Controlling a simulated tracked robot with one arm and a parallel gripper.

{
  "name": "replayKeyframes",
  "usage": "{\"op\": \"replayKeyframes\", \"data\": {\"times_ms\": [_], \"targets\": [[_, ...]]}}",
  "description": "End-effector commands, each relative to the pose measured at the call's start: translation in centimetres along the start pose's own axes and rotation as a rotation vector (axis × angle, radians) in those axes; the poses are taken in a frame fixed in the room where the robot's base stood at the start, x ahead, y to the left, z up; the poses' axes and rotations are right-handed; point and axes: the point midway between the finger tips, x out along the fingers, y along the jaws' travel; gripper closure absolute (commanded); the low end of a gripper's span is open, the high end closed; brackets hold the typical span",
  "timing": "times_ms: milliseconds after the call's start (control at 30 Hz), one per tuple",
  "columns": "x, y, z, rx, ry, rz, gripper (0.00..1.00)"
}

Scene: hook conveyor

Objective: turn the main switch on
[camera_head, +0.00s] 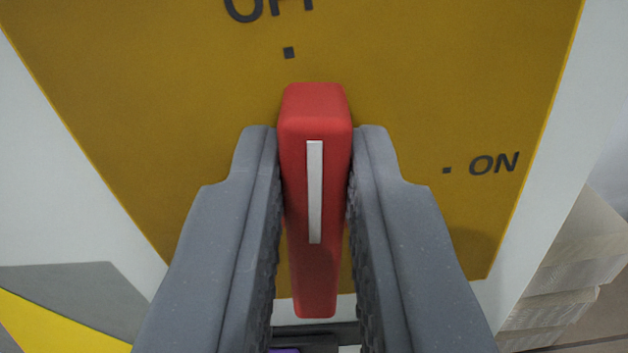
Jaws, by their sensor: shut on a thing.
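The main switch handle (314,110) is a red bar with a white stripe. It stands upright in the middle of a yellow plate (180,90), with its top end just below the OFF mark (289,53). The ON mark (447,170) is to the right, with the word ON beside it. The word OFF is partly cut by the top edge of the view. My gripper (315,160) is shut on the red handle, one grey finger on each side. The mount behind the handle is hidden.
The yellow plate sits on a light grey panel (60,180). A grey and yellow shape (70,300) is at the lower left. Pale stacked blocks (570,270) stand at the lower right, beyond the panel. The plate around the handle is clear.

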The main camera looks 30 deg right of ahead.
Motion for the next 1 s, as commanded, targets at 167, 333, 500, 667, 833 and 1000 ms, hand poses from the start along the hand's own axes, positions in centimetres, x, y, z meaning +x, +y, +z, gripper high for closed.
{"op": "replayKeyframes", "data": {"times_ms": [167, 333, 500, 667, 833, 1000], "targets": [[-0.1, 0.2, 0.5, 0.154, -0.003, -0.003, 1.00], [0.0, 0.6, 0.6, 0.315, -0.004, -0.003, 1.00], [0.0, 0.9, 0.9, 0.475, -0.006, -0.003, 1.00], [-0.1, 1.2, 1.1, 0.628, -0.008, -0.001, 1.00], [-0.1, 1.4, 1.3, 0.790, -0.008, -0.002, 1.00], [0.0, 1.7, 1.5, 0.952, -0.007, -0.002, 1.00]]}}
